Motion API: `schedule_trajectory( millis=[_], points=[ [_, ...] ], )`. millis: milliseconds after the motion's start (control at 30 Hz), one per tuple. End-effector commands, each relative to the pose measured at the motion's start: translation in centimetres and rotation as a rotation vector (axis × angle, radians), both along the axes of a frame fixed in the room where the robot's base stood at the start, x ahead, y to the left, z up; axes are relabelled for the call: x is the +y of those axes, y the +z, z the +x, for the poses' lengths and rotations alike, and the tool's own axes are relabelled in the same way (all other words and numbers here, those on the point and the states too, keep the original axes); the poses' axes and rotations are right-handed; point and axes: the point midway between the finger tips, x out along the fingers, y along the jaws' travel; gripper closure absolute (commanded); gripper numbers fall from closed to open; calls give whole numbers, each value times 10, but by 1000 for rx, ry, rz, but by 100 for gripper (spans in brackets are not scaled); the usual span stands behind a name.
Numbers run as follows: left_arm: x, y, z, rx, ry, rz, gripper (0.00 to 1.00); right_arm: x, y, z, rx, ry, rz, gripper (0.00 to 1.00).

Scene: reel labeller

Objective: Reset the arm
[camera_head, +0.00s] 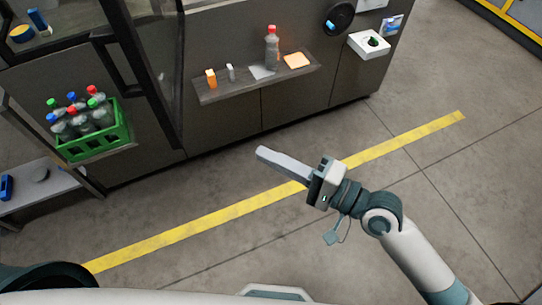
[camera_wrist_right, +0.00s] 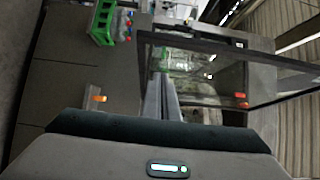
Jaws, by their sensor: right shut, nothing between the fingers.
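My right gripper (camera_head: 262,152) is in the middle of the head view, held above the floor in front of the grey machine (camera_head: 220,110). Its long light fingers lie together, shut, with nothing between them. The fingers also show in the right wrist view (camera_wrist_right: 162,98), pointing toward the machine and its glazed frame. My right arm reaches in from the lower right and is clear of the machine. My left gripper does not show.
A shelf (camera_head: 215,93) on the machine bears a red-capped bottle (camera_head: 272,45) and small items. A green crate (camera_head: 92,146) of capped bottles stands at the left. A white box (camera_head: 369,44) is at the upper right. The floor around the yellow line (camera_head: 200,229) is clear.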

Motion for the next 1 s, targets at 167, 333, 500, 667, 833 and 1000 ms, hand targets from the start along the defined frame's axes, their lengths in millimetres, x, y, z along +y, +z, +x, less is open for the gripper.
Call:
schedule_trajectory(
  millis=[167, 333, 500, 667, 833, 1000],
  points=[
    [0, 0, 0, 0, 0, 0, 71, 0, 0, 0, 0, 0, 0, 100],
    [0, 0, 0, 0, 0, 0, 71, 0, 0, 0, 0, 0, 0, 100],
    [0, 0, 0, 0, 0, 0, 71, -1, -8, 5, -1, -14, -13, 100],
    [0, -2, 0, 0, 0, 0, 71, -8, -39, 26, -11, -67, -67, 100],
    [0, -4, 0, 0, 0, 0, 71, -27, -104, 61, -32, -166, -191, 100],
    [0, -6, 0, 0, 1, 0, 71, -59, -192, 91, -49, -264, -368, 100]
  ],
)
